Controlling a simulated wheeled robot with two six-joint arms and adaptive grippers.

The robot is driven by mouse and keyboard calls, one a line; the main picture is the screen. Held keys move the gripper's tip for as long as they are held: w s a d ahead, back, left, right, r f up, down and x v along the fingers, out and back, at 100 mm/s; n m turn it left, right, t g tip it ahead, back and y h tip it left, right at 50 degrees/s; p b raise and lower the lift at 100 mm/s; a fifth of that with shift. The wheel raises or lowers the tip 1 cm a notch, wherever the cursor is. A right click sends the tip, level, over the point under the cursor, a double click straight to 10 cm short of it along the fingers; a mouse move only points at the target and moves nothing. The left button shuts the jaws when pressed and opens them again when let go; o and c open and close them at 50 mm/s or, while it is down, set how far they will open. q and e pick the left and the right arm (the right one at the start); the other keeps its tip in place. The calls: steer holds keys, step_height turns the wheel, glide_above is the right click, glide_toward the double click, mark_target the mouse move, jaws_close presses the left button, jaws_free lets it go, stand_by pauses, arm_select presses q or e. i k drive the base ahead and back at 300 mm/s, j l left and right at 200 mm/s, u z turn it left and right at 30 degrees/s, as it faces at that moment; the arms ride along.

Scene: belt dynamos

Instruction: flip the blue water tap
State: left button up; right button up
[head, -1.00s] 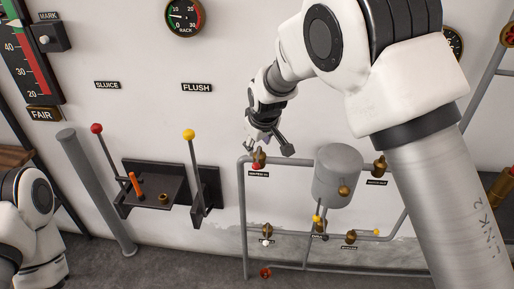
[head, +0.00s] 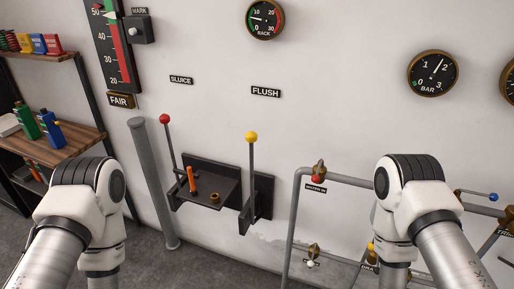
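A blue-knobbed tap lever (head: 492,197) shows at the right edge, on the pipework just right of my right arm. Its thin lever runs roughly level, with the blue knob at its right end. Other taps on the pipes have a red handle (head: 317,180), a white knob (head: 310,264) and a yellow knob (head: 371,246). My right arm stands in front of the pipes and hides part of them. Both arms show only their upper links and elbows. Neither gripper is in view.
A bench bracket (head: 210,185) on the wall has a red-knobbed lever (head: 165,119) and a yellow-knobbed lever (head: 251,137) beside it. A shelf (head: 75,138) with bottles stands at the left. Gauges (head: 433,77) hang on the wall above the pipes. The floor between my arms is clear.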

mark_target(493, 197)
steer(key=z, duration=1.65)
